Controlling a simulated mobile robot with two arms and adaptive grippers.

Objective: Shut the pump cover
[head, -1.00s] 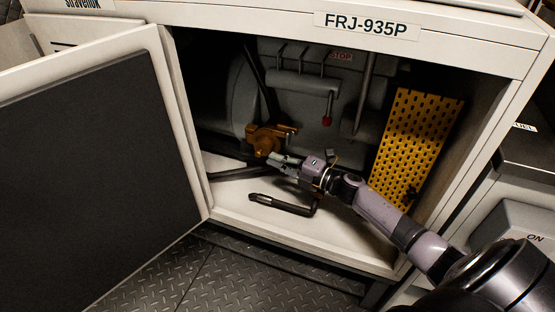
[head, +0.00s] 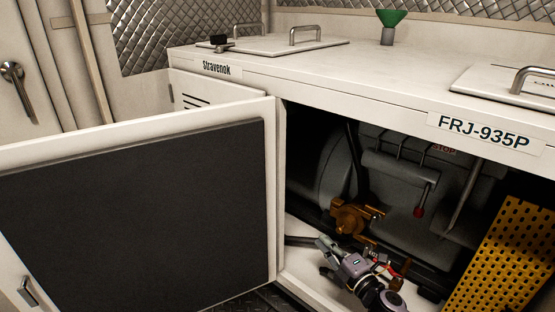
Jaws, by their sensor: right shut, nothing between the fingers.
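The pump cover is most likely the open white door (head: 140,215) with a dark inner panel, swung out to the left of the cabinet (head: 330,75). A small handle (head: 27,291) shows at its lower left edge. My right gripper (head: 325,258) is inside the cabinet opening, just below a brass-coloured valve (head: 355,216). It is shut and empty, apart from the door. Whether it touches the valve I cannot tell. My left gripper is not in view.
Inside the cabinet stand grey machinery with a red-knobbed lever (head: 419,211) and a yellow perforated panel (head: 505,255). On top are hatches with handles and a green funnel (head: 391,18). A wall door with a lever handle (head: 13,72) stands at far left.

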